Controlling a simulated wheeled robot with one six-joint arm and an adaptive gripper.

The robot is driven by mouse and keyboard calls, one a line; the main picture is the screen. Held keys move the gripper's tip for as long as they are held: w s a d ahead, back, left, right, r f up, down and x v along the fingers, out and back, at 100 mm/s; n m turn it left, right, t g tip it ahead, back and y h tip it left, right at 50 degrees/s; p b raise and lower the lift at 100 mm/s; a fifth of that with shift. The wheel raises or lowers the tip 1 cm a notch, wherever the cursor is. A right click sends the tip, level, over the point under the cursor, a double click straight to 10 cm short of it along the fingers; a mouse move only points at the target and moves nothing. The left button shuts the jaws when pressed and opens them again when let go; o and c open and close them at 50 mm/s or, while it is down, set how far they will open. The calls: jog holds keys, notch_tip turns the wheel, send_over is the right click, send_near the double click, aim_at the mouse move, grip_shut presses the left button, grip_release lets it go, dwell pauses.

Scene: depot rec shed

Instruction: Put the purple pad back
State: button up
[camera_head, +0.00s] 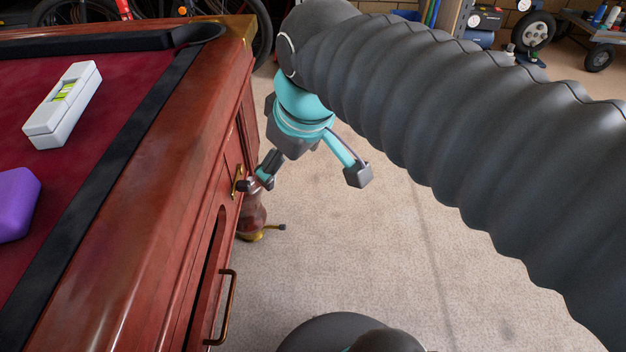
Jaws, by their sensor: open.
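The purple pad (15,206) is a rounded block on the dark red cloth of a wooden pool table (150,215), partly cut off by the left edge of the picture. My gripper (312,180) is open and empty, pointing down beside the table's right side, over the floor. Its left finger appears close to an upper brass handle (238,180) on the table's side; I cannot tell whether they touch. A lower brass handle (226,308) is on a wooden front beside a dark gap.
A white spirit level (63,105) lies on the cloth behind the pad. The black cushion and wooden rail edge the table. Carpet to the right is mostly clear. Bicycle wheels stand behind the table; a wheeled cart (590,35) stands at back right.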

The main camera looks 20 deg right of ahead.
jog(key=s+d+f+m, duration=0.4)
jog(key=f+m, duration=0.1)
jog(key=f, duration=0.2)
jog(key=shift+s+m+t+h, duration=0.3)
jog(key=shift+m+t+h, duration=0.1)
